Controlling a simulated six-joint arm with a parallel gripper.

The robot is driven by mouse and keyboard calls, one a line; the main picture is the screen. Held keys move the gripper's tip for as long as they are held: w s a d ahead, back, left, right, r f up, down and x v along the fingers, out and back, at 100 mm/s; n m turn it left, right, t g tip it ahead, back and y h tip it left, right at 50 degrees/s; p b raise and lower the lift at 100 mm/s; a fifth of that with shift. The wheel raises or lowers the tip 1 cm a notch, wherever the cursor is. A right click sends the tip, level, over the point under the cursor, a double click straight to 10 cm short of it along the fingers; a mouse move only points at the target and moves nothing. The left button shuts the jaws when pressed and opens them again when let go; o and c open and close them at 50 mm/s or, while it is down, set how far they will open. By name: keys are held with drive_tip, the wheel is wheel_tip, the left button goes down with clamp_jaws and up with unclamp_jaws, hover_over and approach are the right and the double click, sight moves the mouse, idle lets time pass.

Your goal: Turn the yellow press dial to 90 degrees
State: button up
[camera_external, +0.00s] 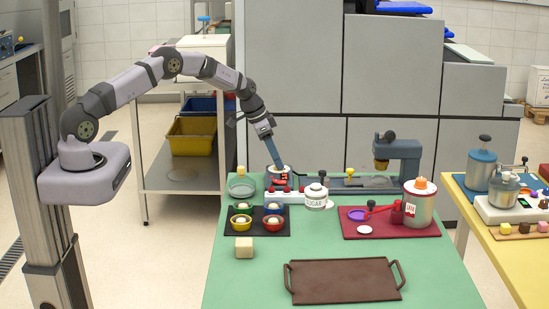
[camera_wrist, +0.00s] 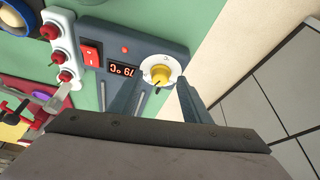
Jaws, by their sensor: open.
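In the wrist view the yellow dial (camera_wrist: 160,74) sits in a white ring on a dark grey control panel (camera_wrist: 150,44). A small display (camera_wrist: 123,70) beside it shows upside down and seems to read 79 °C. A red rocker switch (camera_wrist: 91,55) is left of the display. My gripper (camera_wrist: 159,86) is open, with one finger on each side of the dial. I cannot tell whether either finger touches it. In the external view my gripper (camera_external: 275,160) points down at the back of the green table, and the dial is hard to make out there.
A white sugar jar (camera_external: 316,196), a tray of small bowls (camera_external: 285,223) and a maroon mat (camera_external: 350,231) are nearby. A brown tray (camera_external: 345,281) lies in front. The green table (camera_external: 240,285) has free room at front left.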

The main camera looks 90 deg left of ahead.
drive_tip(key=shift+w+f, duration=0.15)
drive_tip(key=shift+f, duration=0.15)
drive_tip(key=c, duration=1)
drive_tip(key=shift+b, duration=0.35)
drive_tip(key=m+b, duration=0.1)
drive_tip(key=m+h+b, duration=0.1)
drive_tip(key=b, duration=0.1)
drive_tip(key=shift+a+f, duration=0.2)
drive_tip(key=shift+r+m+h, duration=0.2)
drive_tip(key=shift+m+h, duration=0.1)
drive_tip(key=shift+m, duration=0.8)
drive_tip(key=shift+m+h, duration=0.3)
drive_tip(key=shift+m, duration=0.7)
